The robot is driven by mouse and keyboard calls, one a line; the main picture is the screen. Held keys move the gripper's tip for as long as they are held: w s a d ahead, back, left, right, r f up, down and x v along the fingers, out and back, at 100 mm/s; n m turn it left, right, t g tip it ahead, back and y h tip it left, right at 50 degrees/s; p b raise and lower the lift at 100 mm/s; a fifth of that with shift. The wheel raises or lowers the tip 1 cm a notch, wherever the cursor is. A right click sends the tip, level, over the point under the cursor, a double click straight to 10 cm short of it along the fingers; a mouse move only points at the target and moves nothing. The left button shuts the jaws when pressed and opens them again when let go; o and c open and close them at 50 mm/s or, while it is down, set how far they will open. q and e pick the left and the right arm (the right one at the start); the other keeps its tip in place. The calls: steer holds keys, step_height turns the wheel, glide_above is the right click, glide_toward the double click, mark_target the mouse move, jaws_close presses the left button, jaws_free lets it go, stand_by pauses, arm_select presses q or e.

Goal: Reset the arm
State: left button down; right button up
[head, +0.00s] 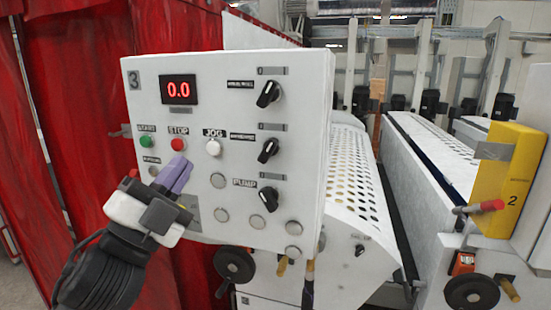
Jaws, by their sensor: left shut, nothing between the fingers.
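My left gripper (178,172) comes in from the lower left and is shut, with its purple fingertips together and nothing between them. The fingertips lie in front of the lower left part of a white control panel (225,195), just below the red STOP button (178,144). Whether they touch the panel cannot be told. The display (179,89) reads 0.0. A green START button (145,141) is left of STOP and a white JOG button (213,147) is right of it. My right gripper is not in view.
Black knobs (268,94) stick out along the panel's right side. Below are handwheels (234,264). A perforated guard (352,175) stands behind the panel, and a yellow block (508,180) with a red-tipped lever is at right. Red curtains (70,120) hang at left.

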arm_select(q)
steer(key=s+a+f+n+g+y, duration=0.2)
steer(key=a+f+n+y, duration=0.35)
steer(key=n+y, duration=0.8)
steer(key=s+f+n+g+p, duration=0.15)
steer(key=s+f+g, duration=0.25)
steer(key=f, duration=1)
steer(key=s+f+n+g+p, duration=0.1)
steer(key=s+f+g+p, duration=0.3)
steer(key=f, duration=1)
steer(key=s+d+f+n+g+h+p, duration=0.1)
steer(key=s+f+g, duration=0.8)
steer(key=s+f, duration=1.1)
steer(key=s+n, duration=0.1)
steer(key=s, duration=0.2)
steer(key=shift+f, duration=0.4)
steer(key=shift+d+h, duration=0.1)
steer(key=shift+h, duration=0.15)
steer(key=c, duration=1.9)
jaws_free()
